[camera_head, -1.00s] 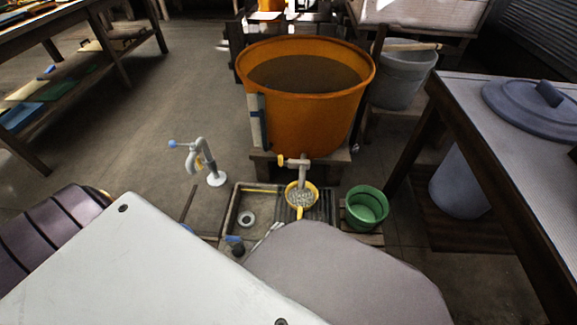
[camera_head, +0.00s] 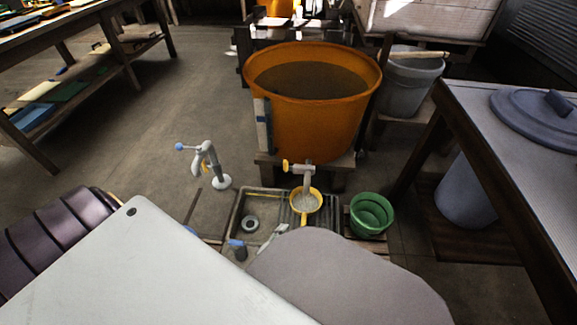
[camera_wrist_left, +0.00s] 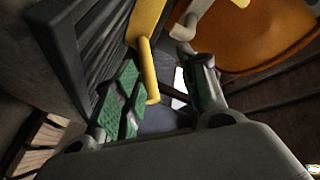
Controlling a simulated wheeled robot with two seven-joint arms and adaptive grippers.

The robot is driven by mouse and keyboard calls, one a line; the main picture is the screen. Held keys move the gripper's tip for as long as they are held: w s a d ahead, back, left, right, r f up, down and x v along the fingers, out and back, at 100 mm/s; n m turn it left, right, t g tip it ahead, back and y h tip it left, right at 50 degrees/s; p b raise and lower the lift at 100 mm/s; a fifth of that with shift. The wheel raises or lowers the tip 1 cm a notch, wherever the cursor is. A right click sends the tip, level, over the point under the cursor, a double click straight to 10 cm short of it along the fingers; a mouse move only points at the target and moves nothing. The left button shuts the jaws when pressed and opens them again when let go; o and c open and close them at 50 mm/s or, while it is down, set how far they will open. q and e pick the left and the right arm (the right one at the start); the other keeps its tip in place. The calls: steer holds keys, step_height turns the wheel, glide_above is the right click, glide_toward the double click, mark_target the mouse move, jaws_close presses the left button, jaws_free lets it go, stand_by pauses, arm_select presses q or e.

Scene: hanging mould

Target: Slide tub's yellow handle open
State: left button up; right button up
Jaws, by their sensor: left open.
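The orange tub (camera_head: 316,115) stands on a low wooden stand, filled with dark contents. Its grey tap (camera_head: 307,180) sticks out low at the front, with the small yellow handle (camera_head: 286,165) at its left end. In the left wrist view the handle (camera_wrist_left: 240,3) is cut by the top edge, near the orange tub (camera_wrist_left: 265,35). My left gripper (camera_head: 275,235) shows small and partly hidden, below and left of the tap, apart from the handle. In the wrist view its green-padded fingers (camera_wrist_left: 162,92) are spread, with nothing clearly held. My right gripper is not in view.
A yellow strainer (camera_head: 305,203) sits under the tap; its handle (camera_wrist_left: 150,70) shows near my fingers in the wrist view. A shallow basin (camera_head: 237,222), green bucket (camera_head: 370,215) and white standing pipe (camera_head: 210,165) are nearby. A table (camera_head: 500,140) stands at right.

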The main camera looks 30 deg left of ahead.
arm_select(q)
steer(key=w+a+r+n+y+p, duration=0.1)
steer(key=w+a+r+n+y, duration=0.1)
steer(key=w+r+n+y, duration=0.45)
steer(key=n+g+y+p, duration=0.1)
steer(key=n+g+y, duration=0.3)
steer(key=n, duration=0.6)
glide_toward(286, 164)
steer(key=v, duration=0.3)
steer(key=shift+w+a+f+t+y, duration=0.1)
steer(key=shift+w+f+t+y, duration=0.15)
steer(key=shift+f+y, duration=0.2)
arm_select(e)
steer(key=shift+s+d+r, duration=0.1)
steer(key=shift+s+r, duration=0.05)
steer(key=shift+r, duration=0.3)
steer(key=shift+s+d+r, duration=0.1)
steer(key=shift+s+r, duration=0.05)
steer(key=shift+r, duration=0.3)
arm_select(q)
steer(key=shift+w+a, duration=0.1)
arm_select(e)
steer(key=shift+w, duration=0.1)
